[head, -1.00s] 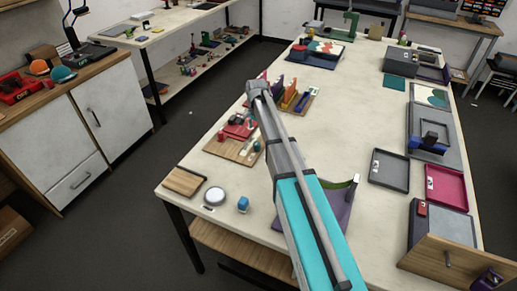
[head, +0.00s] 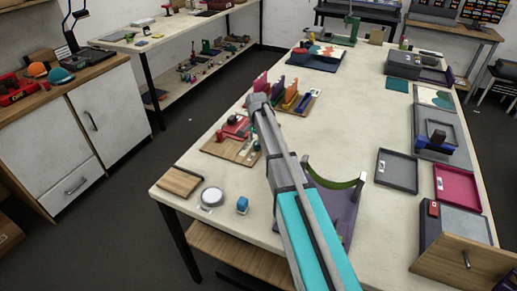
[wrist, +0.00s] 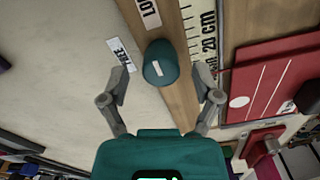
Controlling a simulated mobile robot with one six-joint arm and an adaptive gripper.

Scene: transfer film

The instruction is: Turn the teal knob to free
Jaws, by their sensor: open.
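The teal knob (wrist: 160,63) sits on a wooden strip (wrist: 172,100) in the wrist view, with a short pale mark on its top. My gripper (wrist: 162,66) is open, with one finger on each side of the knob and gaps visible. A white FREE label (wrist: 121,52) lies left of the knob, partly behind the left fingertip. A second label starting LO (wrist: 148,12) is above the knob, cut off by the frame edge. In the head view my arm crosses the wooden board (head: 222,147) with red parts, and the knob cannot be made out.
A ruler marked 20 cm (wrist: 207,30) and a red panel (wrist: 272,78) lie right of the knob. A purple curved piece (head: 338,210) is right of my arm.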

